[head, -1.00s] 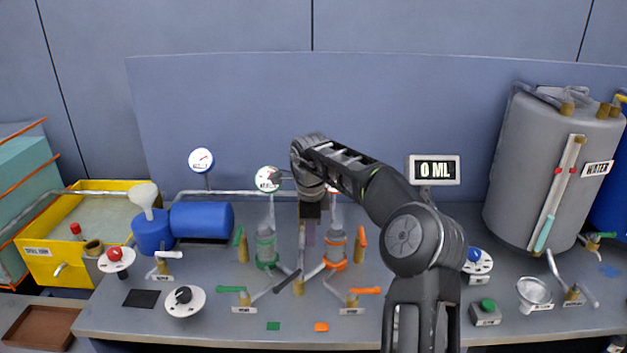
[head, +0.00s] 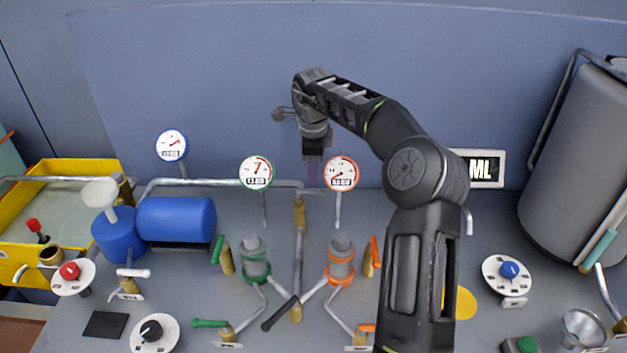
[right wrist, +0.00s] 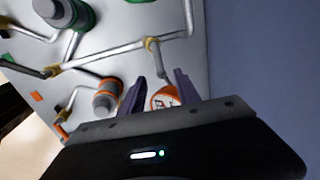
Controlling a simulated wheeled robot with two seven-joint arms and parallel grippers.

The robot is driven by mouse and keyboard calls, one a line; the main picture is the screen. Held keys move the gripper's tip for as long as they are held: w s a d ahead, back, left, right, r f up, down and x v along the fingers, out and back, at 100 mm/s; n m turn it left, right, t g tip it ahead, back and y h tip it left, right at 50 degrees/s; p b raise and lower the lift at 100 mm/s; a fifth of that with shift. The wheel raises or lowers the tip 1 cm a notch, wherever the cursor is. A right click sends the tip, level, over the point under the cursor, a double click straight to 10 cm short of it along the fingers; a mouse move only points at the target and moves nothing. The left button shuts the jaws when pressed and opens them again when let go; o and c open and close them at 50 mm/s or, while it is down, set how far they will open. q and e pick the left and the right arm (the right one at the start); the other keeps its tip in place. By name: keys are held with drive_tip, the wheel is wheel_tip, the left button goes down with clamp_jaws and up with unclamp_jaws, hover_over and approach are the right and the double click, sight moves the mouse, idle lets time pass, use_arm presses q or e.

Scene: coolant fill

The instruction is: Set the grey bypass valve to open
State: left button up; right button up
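The grey bypass valve has a dark grey lever (head: 280,313), angled down to the left from a brass body (head: 296,312) on the bench. It sits between the green-ringed fitting (head: 255,262) and the orange-ringed fitting (head: 341,262). My right gripper (head: 313,172) is well above and behind the lever in the picture, between the green and orange gauges, touching nothing that I can see. In the right wrist view its two fingers (right wrist: 160,92) are apart and empty, with the orange gauge (right wrist: 164,98) seen beyond them. My left gripper is out of view.
Upright green (head: 228,262) and orange (head: 367,262) levers flank the fittings. A blue tank (head: 176,220) and a dial with a black knob (head: 153,333) are at left. A blue-knobbed dial (head: 508,272) and a grey tank (head: 575,165) are at right.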

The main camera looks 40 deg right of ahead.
sight(313, 190)
drive_tip(key=shift+w+d+f+p, duration=0.15)
drive_tip(key=shift+f+p, duration=0.05)
drive_tip(key=shift+f, duration=1.05)
drive_tip(key=shift+w+d+f+p, duration=0.15)
drive_tip(key=shift+w+f+p, duration=0.1)
drive_tip(key=shift+f, duration=1.05)
drive_tip(key=shift+w+d+f+p, duration=0.1)
drive_tip(key=shift+d+f+p, duration=0.1)
drive_tip(key=shift+f, duration=1.05)
clamp_jaws()
